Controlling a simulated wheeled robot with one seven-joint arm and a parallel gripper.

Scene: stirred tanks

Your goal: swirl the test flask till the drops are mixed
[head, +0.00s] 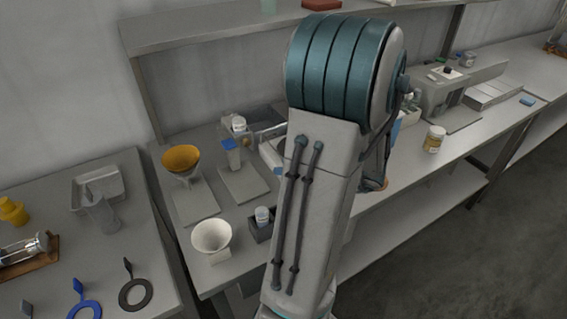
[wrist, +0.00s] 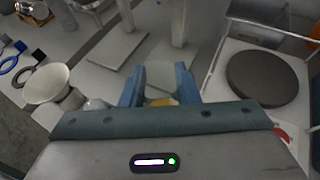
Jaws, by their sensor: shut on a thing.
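In the wrist view my gripper (wrist: 158,85) has its two blue fingers shut on a pale, see-through vessel, taken to be the test flask (wrist: 160,73). A yellowish patch shows low between the fingers, perhaps its contents. The gripper's body hides much of the flask, so I cannot tell whether any drops are mixed. In the head view my arm hides both the gripper and the flask.
A white funnel-shaped cup (head: 211,236) and an orange funnel on a stand (head: 181,158) stand on the bench. A device with a dark round plate (wrist: 262,78) is right of the gripper. A yellow-labelled jar (head: 434,139) stands farther right. Rings (head: 136,294) lie on the left table.

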